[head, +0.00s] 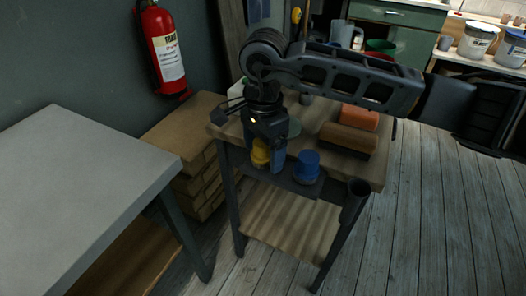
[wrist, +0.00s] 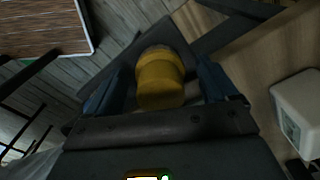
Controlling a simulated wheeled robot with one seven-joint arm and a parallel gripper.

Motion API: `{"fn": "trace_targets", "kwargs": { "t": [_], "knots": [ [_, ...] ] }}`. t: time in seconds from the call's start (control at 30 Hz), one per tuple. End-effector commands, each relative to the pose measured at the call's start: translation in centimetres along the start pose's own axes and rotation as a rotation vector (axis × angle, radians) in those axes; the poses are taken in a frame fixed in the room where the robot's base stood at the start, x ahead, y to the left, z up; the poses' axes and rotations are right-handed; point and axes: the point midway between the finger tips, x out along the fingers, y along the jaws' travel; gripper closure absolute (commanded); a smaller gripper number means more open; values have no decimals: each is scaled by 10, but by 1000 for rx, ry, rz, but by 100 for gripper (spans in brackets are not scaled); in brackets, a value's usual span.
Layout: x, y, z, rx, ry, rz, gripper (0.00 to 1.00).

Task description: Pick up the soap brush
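A yellow, round-bodied object (head: 260,154) stands at the front edge of the wooden cart. I cannot tell for certain that it is the soap brush. In the wrist view the yellow object (wrist: 160,80) lies between my two blue fingers. My gripper (head: 264,166) points down over it, with a finger on each side. In the wrist view my gripper (wrist: 163,75) is open, with narrow gaps beside the yellow object. Its lower part is partly hidden by my fingers in the head view. A similar blue object (head: 307,166) stands just to the right.
Orange and brown blocks (head: 358,117) lie on the cart top (head: 312,125). A dark tube holder (head: 357,190) sits at the cart's right front corner. A white box (wrist: 298,112) shows in the wrist view.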

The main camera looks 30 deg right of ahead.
Motion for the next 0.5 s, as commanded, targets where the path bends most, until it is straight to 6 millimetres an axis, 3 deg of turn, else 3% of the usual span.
{"fn": "trace_targets", "kwargs": {
  "t": [0.07,0.5],
  "knots": [
    [0,0,0,0,0,0,20],
    [0,0,0,0,0,0,62]
  ]
}}
